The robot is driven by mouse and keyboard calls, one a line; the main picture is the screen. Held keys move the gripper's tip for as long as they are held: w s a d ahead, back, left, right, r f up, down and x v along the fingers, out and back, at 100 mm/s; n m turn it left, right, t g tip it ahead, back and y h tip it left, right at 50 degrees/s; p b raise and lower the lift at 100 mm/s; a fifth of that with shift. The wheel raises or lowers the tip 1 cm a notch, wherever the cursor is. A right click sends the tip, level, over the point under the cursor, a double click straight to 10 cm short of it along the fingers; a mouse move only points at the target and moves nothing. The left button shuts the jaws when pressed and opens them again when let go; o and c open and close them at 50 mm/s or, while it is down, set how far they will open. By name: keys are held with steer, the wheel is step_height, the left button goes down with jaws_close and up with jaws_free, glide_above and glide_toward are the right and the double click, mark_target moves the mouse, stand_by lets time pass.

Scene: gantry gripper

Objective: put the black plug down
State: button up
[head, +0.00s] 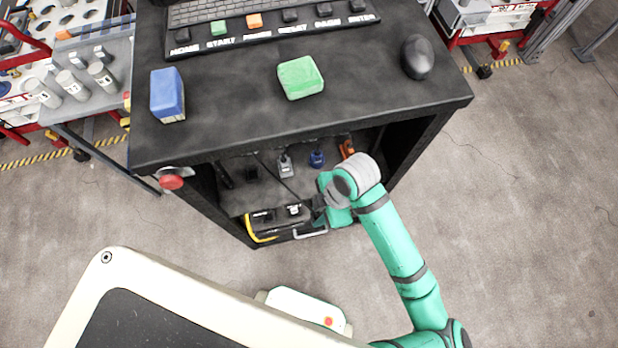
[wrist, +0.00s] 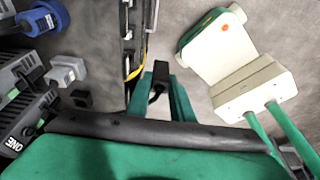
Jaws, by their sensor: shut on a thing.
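The black plug (wrist: 160,76) is between the fingers of my gripper (wrist: 158,88) in the wrist view, with its black cord curling below it. My gripper is shut on it. In the head view my gripper (head: 319,208) is at the open front of the black cabinet (head: 200,150), near the front edge of its inner shelf (head: 235,200). The plug is mostly hidden there by my wrist. I cannot tell whether it touches the shelf.
On the shelf stand a grey plug (head: 285,165), a blue plug (head: 317,158), an orange item (head: 347,148) and a small black block (head: 250,172). A thin dark cable crosses the shelf. On the cabinet top are a blue block (head: 167,95), a green block (head: 300,77) and a mouse (head: 416,57).

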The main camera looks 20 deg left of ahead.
steer(key=shift+w+a+f, duration=0.6)
steer(key=shift+w+a, duration=0.5)
steer(key=shift+w, duration=0.55)
steer(key=shift+w+a+f, duration=0.6)
steer(key=shift+w+a, duration=0.5)
steer(key=shift+w, duration=0.55)
steer(key=shift+w+a+f, duration=0.6)
steer(key=shift+w+a, duration=0.5)
steer(key=shift+w, duration=0.55)
steer(key=o, duration=1)
steer(key=shift+f, duration=0.1)
steer(key=shift+d+r, duration=0.1)
steer(key=shift+r, duration=0.35)
steer(key=w+d, duration=0.2)
steer(key=d, duration=0.1)
steer(key=w+d, duration=0.2)
steer(key=d, duration=0.1)
steer(key=w+d, duration=0.3)
steer(key=d, duration=0.1)
steer(key=shift+r, duration=0.25)
